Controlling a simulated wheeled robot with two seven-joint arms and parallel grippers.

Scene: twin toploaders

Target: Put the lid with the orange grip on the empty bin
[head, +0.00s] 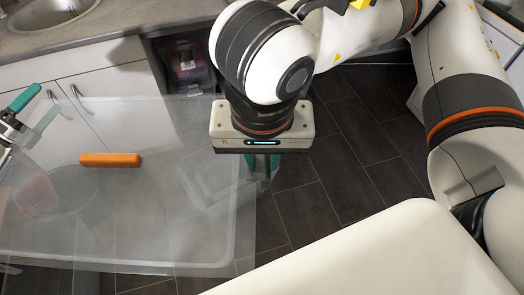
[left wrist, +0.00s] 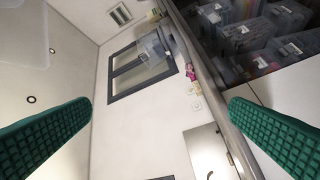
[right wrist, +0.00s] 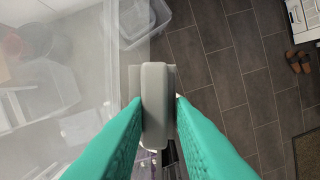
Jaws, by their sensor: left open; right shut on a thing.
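A large clear lid with an orange grip (head: 110,160) spans the left half of the head view; its clear sheet (head: 205,225) hangs above the floor. My right gripper (head: 262,170) is at the lid's right edge. In the right wrist view its green fingers are shut on a grey tab (right wrist: 155,105) beside the clear sheet. My left gripper (head: 20,108) is at the far left of the head view, open and apart from the orange grip. In the left wrist view nothing is between its fingers. A clear bin (right wrist: 140,22) shows at the top of the right wrist view; its contents are unclear.
A counter (head: 130,30) with a sink (head: 45,12) and white cabinets (head: 100,95) runs along the back left. Blurred shapes, one pinkish (head: 36,192), show through the lid. Dark floor tiles (head: 345,150) lie clear to the right. Brown slippers (right wrist: 299,61) lie farther off.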

